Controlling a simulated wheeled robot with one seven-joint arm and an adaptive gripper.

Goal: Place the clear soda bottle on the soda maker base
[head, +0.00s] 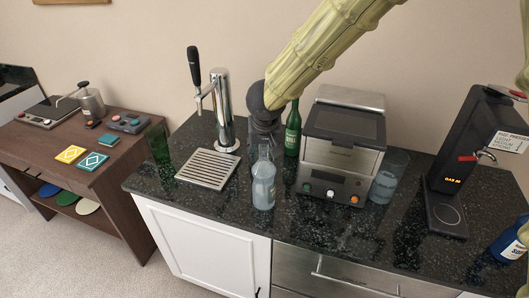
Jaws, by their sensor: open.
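A clear, bluish soda bottle (263,189) stands upright on the dark speckled counter, left of the middle. My gripper (265,151) points down at the bottle's neck, behind or around it. Its jaws are open; the fingertips are partly hidden, and I cannot tell whether they touch the bottle. The soda maker (458,130) is a tall black machine with a tap and a red lever at the right of the counter. Its flat base (446,217) has a round mark and is empty.
A boxy steel appliance (341,150) with knobs, a green bottle (293,130) and a clear glass (385,178) stand between bottle and soda maker. A beer tap (224,115) with drip tray (208,169) is at left, a blue bottle (509,246) at far right. Front counter space is clear.

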